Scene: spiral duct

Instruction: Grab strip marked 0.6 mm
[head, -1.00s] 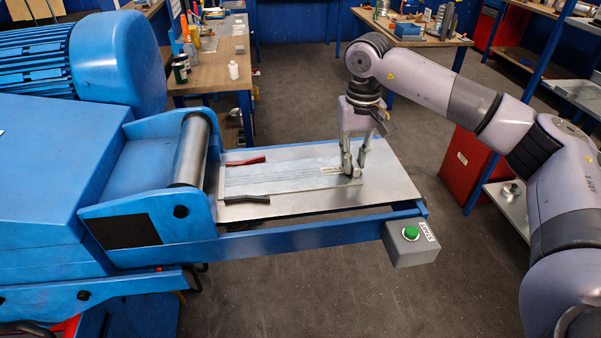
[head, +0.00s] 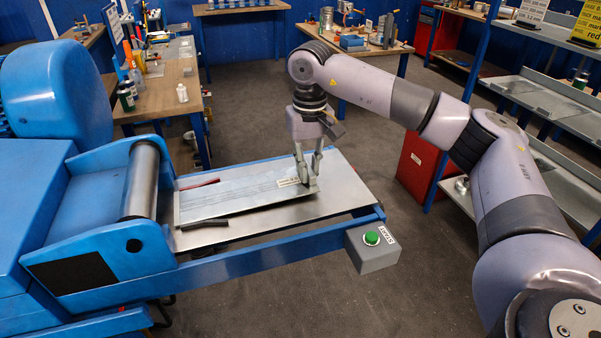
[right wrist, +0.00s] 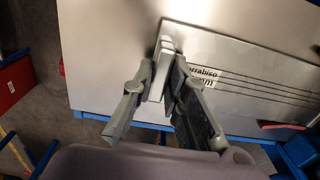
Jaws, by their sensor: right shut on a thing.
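A flat grey metal strip (head: 235,200) with several dark lines along it is at the blue machine's metal table. Its left end is near the roller. A white label (head: 288,182) is at its right end. In the right wrist view the label (right wrist: 197,77) shows "mm", but its number is hidden or too small to read. My right gripper (head: 311,184) points down and is shut on the strip's right end. The jaws also show at the strip's edge (right wrist: 165,58) in the right wrist view. My left gripper is not in view.
A red bar (head: 199,184) and a black bar (head: 205,223) lie along the strip's sides. The roller (head: 141,180) stands at the left. A grey box with a green button (head: 372,238) is at the front right. The table's right end (head: 345,190) is bare.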

